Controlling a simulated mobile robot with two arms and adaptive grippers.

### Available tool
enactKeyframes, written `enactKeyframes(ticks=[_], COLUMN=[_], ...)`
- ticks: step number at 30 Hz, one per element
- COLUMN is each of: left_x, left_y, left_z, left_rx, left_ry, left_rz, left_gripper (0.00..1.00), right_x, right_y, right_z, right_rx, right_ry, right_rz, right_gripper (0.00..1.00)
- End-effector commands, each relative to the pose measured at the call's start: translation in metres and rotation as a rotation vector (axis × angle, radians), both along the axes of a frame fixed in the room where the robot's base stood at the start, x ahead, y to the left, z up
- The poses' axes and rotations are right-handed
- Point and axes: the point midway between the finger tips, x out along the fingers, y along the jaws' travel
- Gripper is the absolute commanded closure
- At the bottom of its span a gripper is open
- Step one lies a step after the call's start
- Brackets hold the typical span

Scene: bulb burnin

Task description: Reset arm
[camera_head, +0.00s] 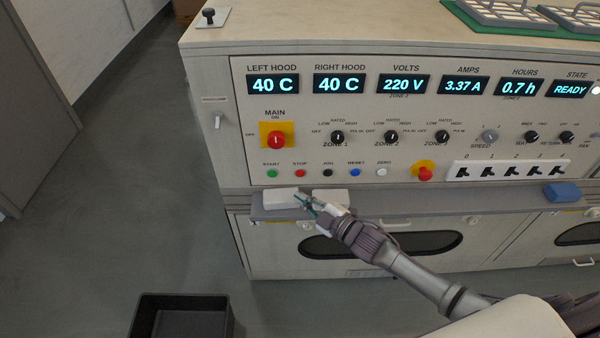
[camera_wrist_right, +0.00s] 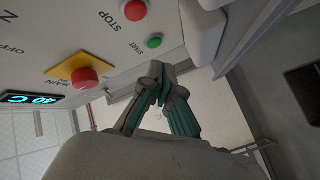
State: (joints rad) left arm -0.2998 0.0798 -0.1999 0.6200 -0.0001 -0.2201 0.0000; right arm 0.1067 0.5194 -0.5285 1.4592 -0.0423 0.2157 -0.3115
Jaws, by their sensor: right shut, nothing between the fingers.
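My right gripper (camera_head: 308,203) is in front of the burn-in machine's control panel (camera_head: 400,120), just at the grey ledge (camera_head: 400,205) below the buttons. Its fingers are shut and empty. In the right wrist view the gripper (camera_wrist_right: 160,88) has its teal-padded fingertips together, near the green start button (camera_wrist_right: 154,42) and red stop button (camera_wrist_right: 134,10). The red main switch (camera_head: 276,140) sits on a yellow plate; it also shows in the right wrist view (camera_wrist_right: 85,78). The blue reset button (camera_head: 355,173) is on the lower button row. My left gripper is not in view.
White blocks (camera_head: 283,198) lie on the ledge beside my right gripper, and a blue block (camera_head: 562,191) lies at its right. A black bin (camera_head: 182,318) stands on the floor at lower left. The state display (camera_head: 571,90) reads READY.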

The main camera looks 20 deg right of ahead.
Motion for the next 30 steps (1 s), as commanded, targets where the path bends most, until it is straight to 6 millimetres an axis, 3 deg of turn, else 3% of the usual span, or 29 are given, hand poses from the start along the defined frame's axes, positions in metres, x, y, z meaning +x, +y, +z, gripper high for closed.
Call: enactKeyframes(ticks=[22, 26, 30], left_x=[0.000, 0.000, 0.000], left_y=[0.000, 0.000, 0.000], left_z=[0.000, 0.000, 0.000], left_rx=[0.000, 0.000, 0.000], left_ry=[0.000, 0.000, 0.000], left_rz=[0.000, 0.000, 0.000], left_gripper=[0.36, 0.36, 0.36], right_x=[-0.005, -0.026, -0.072], right_y=[0.005, 0.016, 0.018], right_z=[-0.003, -0.012, -0.023], right_rx=[0.016, 0.068, 0.147], right_ry=[0.040, 0.192, 0.458], right_rz=[-0.024, -0.121, -0.294], right_gripper=[1.00, 1.00, 1.00])
